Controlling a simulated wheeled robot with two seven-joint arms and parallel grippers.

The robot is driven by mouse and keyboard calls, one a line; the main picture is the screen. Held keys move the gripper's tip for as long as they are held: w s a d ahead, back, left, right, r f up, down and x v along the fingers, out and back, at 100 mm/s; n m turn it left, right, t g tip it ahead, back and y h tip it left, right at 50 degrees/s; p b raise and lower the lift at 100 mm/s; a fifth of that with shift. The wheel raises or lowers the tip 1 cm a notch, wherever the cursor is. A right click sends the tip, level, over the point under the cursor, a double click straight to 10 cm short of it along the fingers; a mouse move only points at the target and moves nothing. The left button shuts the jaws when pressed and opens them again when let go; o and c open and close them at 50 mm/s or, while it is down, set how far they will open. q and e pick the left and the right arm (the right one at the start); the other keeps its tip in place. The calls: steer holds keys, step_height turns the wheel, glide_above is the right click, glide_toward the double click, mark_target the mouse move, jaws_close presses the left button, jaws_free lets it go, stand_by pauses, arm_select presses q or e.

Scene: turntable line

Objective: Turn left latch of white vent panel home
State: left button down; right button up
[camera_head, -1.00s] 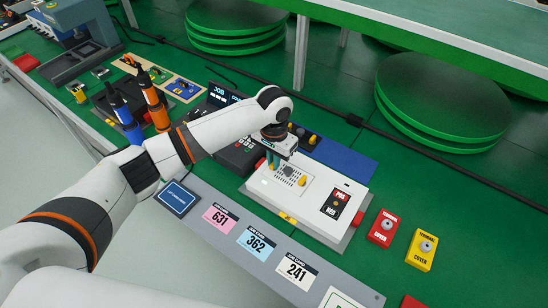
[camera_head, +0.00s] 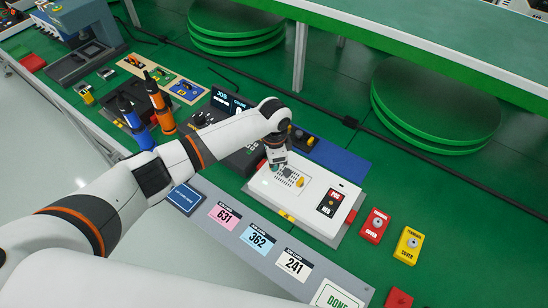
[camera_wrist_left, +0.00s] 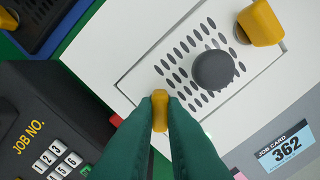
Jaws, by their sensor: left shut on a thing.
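The white vent panel (camera_head: 322,205) lies on the green bench in the head view, with rows of dark slots and a round dark knob (camera_wrist_left: 212,70) in the wrist view. My left gripper (camera_wrist_left: 160,108) is shut on the yellow left latch (camera_wrist_left: 160,100) at the panel's edge; the green fingers hide part of the latch. In the head view my left gripper (camera_head: 276,166) is at the panel's far left corner, and the latch there is hidden. The other yellow latch (camera_wrist_left: 262,22) is free, and also shows in the head view (camera_head: 301,182). My right gripper is not in view.
A black keypad unit (camera_wrist_left: 50,125) stands close beside the left gripper. Job cards (camera_head: 259,239) lie on the grey strip in front. Red (camera_head: 374,225) and yellow (camera_head: 408,245) terminal cover boxes stand right of the panel. A blue mat (camera_head: 340,159) lies behind it.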

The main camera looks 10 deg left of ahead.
arm_select(q)
steer(key=shift+m, duration=0.6)
steer(key=c, duration=1.5)
jaws_free()
step_height(320, 180, up, 12)
